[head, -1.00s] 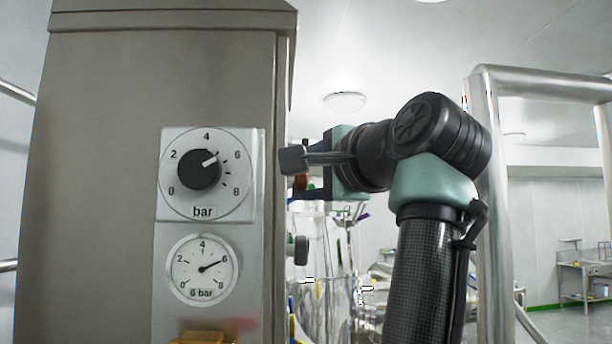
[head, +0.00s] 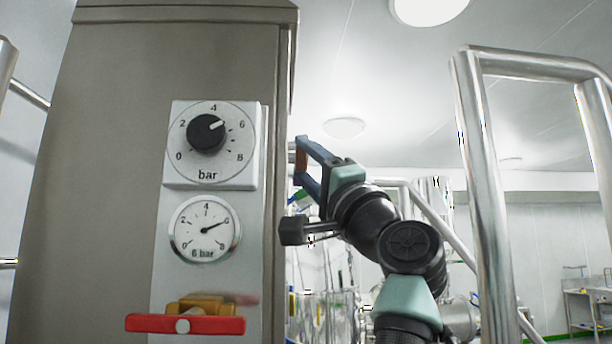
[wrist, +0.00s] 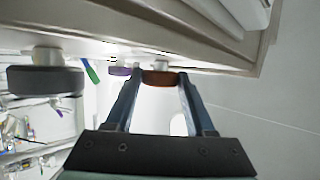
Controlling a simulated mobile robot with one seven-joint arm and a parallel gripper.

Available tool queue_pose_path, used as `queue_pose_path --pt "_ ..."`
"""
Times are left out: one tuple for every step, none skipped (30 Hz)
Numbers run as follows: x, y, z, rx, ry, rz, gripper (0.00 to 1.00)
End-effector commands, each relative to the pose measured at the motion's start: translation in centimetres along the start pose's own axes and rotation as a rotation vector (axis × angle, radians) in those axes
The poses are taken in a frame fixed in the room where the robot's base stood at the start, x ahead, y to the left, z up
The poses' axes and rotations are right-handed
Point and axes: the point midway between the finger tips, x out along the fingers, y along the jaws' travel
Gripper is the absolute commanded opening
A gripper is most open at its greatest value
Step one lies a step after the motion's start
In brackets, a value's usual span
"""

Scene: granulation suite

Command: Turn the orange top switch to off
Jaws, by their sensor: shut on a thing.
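The orange top switch (head: 301,161) is on the right side face of the grey cabinet (head: 240,60), near its upper part. In the wrist view the switch (wrist: 158,78) is a rounded orange-brown knob between the two fingertips of my gripper (wrist: 157,84). The fingers are shut on it. Its pointer or off mark cannot be seen.
A dark grey knob (wrist: 45,80) and a purple knob (wrist: 120,71) sit along the same face. The cabinet front carries a black dial (head: 207,134), a pressure gauge (head: 205,229) and a red-handled valve (head: 185,324). A steel rail (head: 478,180) stands at right.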

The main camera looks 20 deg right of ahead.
Motion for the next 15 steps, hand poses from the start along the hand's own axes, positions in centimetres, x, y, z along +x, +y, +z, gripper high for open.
queue_pose_path --pt "-0.12 0.41 0.11 -0.006 -0.002 -0.023 0.0" --pt "-0.1 0.4 0.09 -0.012 -0.002 -0.039 0.0" --pt "-0.09 0.39 0.07 -0.021 -0.002 -0.058 0.0" --pt "-0.07 0.41 0.08 -0.026 -0.002 -0.071 0.0" --pt "-0.07 0.39 0.06 -0.032 -0.002 -0.085 0.0" --pt "-0.06 0.39 0.04 -0.038 -0.002 -0.1 0.0" --pt "-0.04 0.41 0.03 -0.043 -0.002 -0.111 0.0" --pt "-0.04 0.4 0.02 -0.048 -0.002 -0.121 0.0" --pt "-0.03 0.4 0.03 -0.053 -0.002 -0.133 0.0" --pt "-0.02 0.42 0.04 -0.056 -0.003 -0.141 0.0" --pt "-0.01 0.42 0.03 -0.06 -0.003 -0.148 0.0" --pt "-0.01 0.39 0.03 -0.064 -0.003 -0.157 0.0" --pt "0.01 0.4 0.03 -0.067 -0.003 -0.162 0.0" --pt "0.02 0.41 0.04 -0.069 -0.003 -0.167 0.0" --pt "0.02 0.4 0.04 -0.071 -0.003 -0.172 0.0"
